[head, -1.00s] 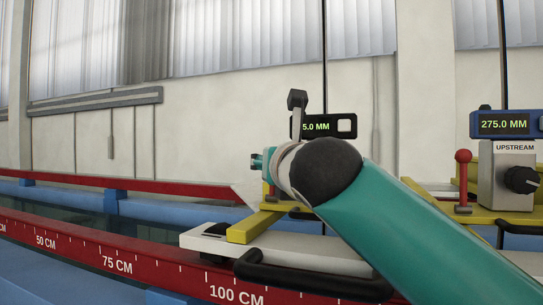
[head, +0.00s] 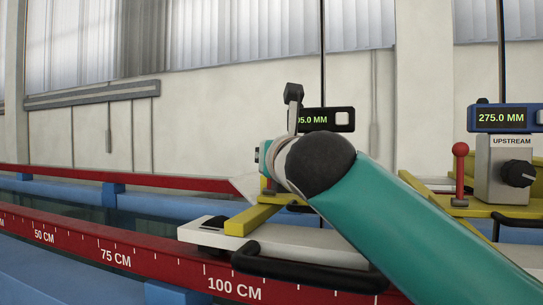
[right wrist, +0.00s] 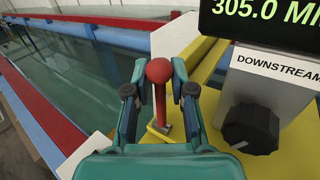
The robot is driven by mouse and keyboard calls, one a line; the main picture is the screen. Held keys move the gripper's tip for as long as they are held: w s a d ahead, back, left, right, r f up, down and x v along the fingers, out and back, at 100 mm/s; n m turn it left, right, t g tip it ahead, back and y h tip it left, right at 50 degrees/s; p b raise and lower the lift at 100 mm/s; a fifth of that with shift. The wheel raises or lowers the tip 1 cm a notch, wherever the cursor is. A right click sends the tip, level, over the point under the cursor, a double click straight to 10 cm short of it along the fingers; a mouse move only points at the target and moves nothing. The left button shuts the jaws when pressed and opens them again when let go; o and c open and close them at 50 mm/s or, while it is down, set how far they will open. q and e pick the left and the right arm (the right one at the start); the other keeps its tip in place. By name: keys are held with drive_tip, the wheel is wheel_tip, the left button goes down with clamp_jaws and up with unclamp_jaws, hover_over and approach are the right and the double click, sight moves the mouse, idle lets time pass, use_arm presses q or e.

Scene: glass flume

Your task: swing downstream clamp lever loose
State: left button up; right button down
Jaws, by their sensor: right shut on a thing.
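The downstream clamp lever, a red rod with a round red knob (right wrist: 159,71), stands on a yellow plate (right wrist: 196,118) in the right wrist view, left of the block labelled DOWNSTREAM (right wrist: 270,68). My right gripper (right wrist: 159,88) is shut on the lever, one finger on each side just below the knob. In the head view my teal right arm (head: 400,215) reaches in from the lower right; its dark round joint hides most of the downstream carriage, the lever and the gripper. My left gripper is not in view.
The upstream carriage with its own red-knobbed lever (head: 460,165) and a display (head: 505,118) reading 275.0 MM stands at right. A dark knob (right wrist: 251,128) sits close right of my gripper. A black handle (head: 300,275) fronts the downstream carriage. The red scale rail (head: 165,270) runs along the flume.

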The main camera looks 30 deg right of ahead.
drive_tip(key=n+t+b, duration=0.1)
drive_tip(key=b, duration=0.2)
drive_tip(key=shift+s+a+f, duration=0.35)
drive_tip(key=shift+s+a, duration=0.05)
drive_tip(key=shift+s+a+r+n+t+b, duration=0.1)
drive_tip(key=shift+a+r+n+t+b, duration=0.15)
drive_tip(key=shift+t+b, duration=0.35)
drive_tip(key=shift+r, duration=0.1)
drive_tip(key=c, duration=1)
unclamp_jaws()
drive_tip(key=shift+o, duration=0.2)
drive_tip(key=shift+s, duration=0.15)
drive_tip(key=v, duration=1.2)
